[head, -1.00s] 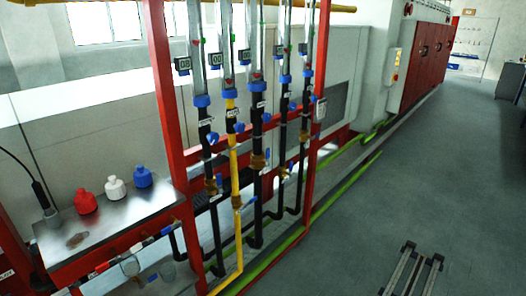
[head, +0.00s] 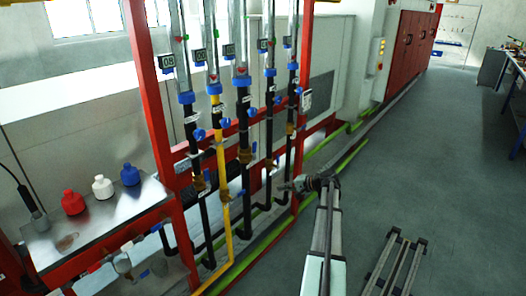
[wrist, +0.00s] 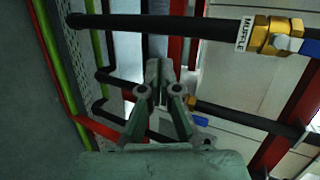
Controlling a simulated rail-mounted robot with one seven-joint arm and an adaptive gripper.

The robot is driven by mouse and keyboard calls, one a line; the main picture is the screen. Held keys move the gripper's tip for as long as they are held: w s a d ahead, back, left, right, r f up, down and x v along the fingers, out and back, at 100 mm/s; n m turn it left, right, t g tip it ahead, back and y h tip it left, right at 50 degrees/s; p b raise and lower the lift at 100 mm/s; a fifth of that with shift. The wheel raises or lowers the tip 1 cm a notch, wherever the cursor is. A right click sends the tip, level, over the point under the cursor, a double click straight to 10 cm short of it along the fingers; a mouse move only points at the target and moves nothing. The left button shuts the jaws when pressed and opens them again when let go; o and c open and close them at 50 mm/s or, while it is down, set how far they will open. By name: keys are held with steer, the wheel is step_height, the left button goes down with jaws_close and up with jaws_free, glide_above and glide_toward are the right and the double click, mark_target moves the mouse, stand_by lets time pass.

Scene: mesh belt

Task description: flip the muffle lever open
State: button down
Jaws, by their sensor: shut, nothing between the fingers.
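A black pipe (wrist: 195,25) with a white label reading MUFFLE (wrist: 243,33) crosses the top of the wrist view. Beside the label is a brass valve fitting (wrist: 275,36), with a blue lever (wrist: 311,47) partly cut off at the right edge. My gripper (wrist: 158,68) is shut and empty, apart from the pipe in the picture and left of the valve. In the head view my gripper (head: 284,187) is low beside the rightmost pipes. The labels there are too small to read, so I cannot tell which valve is the muffle one.
Several vertical pipes with blue levers stand in a red frame (head: 148,110). A yellow pipe (head: 223,190) runs among them. A metal bench (head: 100,222) with red, white and blue bottles is at left.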

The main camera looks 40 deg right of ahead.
mark_target(255, 151)
steer(key=w+d+r+t+y, duration=0.1)
steer(key=w+d+r+t, duration=0.15)
steer(key=r, duration=0.55)
steer(key=w+d+r+t+y, duration=0.15)
steer(key=d+r, duration=0.25)
steer(key=r, duration=0.4)
steer(key=w+a+p, duration=0.4)
steer(key=w+a, duration=0.3)
steer(key=a, duration=0.1)
steer(key=shift+w+a+t, duration=0.15)
steer(key=shift+a+t, duration=0.15)
steer(key=shift+t, duration=0.1)
steer(key=shift+a+r+n+b, duration=0.15)
steer(key=shift+a+n+b, duration=0.45)
steer(key=shift+b, duration=0.6)
